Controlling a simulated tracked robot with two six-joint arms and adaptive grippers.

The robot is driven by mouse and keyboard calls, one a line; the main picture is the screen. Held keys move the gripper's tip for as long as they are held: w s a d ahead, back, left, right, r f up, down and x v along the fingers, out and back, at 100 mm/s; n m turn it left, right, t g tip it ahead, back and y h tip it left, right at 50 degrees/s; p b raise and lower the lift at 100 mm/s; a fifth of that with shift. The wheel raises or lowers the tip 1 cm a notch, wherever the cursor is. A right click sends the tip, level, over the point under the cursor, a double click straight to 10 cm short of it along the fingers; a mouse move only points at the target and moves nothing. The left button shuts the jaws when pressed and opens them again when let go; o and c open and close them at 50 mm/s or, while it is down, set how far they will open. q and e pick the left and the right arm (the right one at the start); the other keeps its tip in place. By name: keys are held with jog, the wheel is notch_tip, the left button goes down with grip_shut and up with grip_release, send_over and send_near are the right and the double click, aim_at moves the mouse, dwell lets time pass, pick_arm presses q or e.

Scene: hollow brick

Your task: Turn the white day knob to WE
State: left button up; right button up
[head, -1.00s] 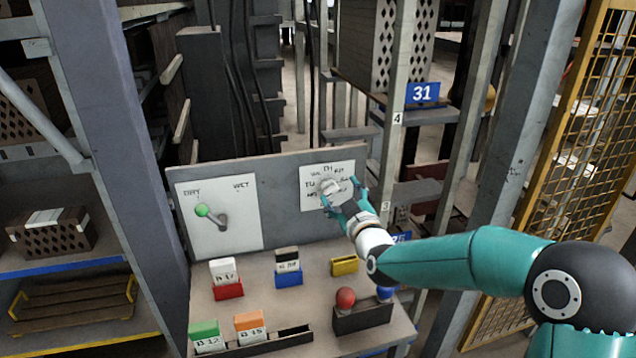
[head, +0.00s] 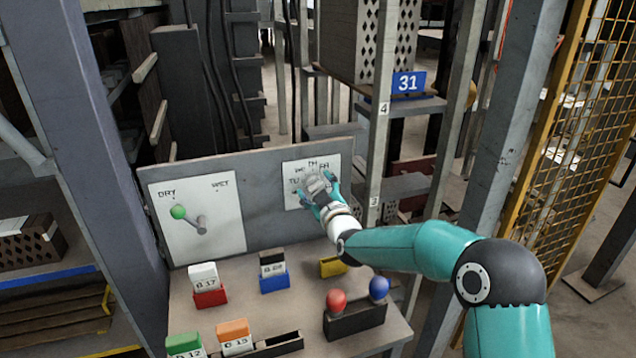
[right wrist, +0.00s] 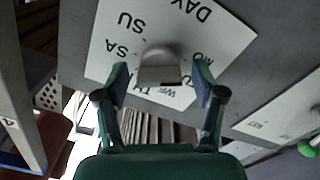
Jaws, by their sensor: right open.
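The white day knob (right wrist: 158,66) shows in the right wrist view, on a white panel (right wrist: 205,45) with day letters around it. The panel also shows in the head view (head: 293,170), on the upright grey board. My right gripper (right wrist: 160,80) is open, with one finger on each side of the knob; I cannot tell whether the fingers touch it. In the head view my right gripper (head: 320,192) covers most of the knob and the lower day letters. The knob's pointer direction is not clear. My left gripper is not in view.
Left on the board is a DRY/WET panel (head: 225,235) with a green-tipped lever (head: 178,212). On the bench below stand a red card holder (head: 210,298), a blue one (head: 274,283), a yellow block (head: 333,266) and a black box (head: 354,320) with red and blue balls.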

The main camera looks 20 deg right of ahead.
jog(key=shift+w, duration=0.45)
jog(key=shift+c, duration=0.4)
